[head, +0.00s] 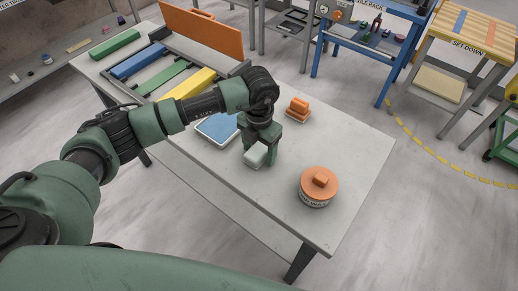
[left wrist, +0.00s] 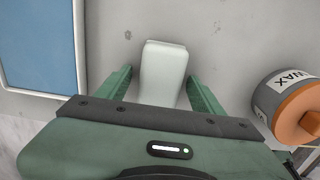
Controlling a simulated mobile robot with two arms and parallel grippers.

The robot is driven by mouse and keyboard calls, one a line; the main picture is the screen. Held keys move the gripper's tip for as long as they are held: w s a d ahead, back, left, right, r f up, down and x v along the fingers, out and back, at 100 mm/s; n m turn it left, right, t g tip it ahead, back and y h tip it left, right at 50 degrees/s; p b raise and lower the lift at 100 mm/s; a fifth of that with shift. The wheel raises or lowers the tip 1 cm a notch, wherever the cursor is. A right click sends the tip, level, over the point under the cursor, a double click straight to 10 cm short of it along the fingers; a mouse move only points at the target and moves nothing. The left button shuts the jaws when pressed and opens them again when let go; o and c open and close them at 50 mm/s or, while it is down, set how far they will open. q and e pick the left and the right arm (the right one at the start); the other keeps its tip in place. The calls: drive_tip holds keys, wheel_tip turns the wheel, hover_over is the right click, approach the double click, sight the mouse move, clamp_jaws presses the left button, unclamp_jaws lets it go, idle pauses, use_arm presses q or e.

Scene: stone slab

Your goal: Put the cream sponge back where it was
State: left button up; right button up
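The cream sponge (head: 255,156) is a pale block low over or on the grey slab table (head: 350,150), beneath my left gripper (head: 262,152). In the left wrist view the sponge (left wrist: 163,73) lies between the two green fingers of the gripper (left wrist: 160,72). The fingers stand apart, with a narrow gap on the left side of the sponge; contact on the right is hard to tell. Whether the sponge touches the slab is unclear. My right gripper is not in view.
A round wax tin (head: 319,187) with an orange lid stands right of the sponge. An orange block (head: 298,107) sits behind, and a blue-topped tray (head: 215,129) is left. Coloured bars (head: 190,85) lie in a rack farther left. The slab's right side is clear.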

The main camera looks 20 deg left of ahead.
sight(259, 149)
use_arm(q)
drive_tip(key=shift+r, duration=0.25)
drive_tip(key=shift+w+r, duration=0.1)
drive_tip(key=shift+r, duration=0.15)
wheel_tip(259, 149, up, 11)
drive_tip(key=b, duration=0.3)
drive_tip(key=shift+r, duration=0.2)
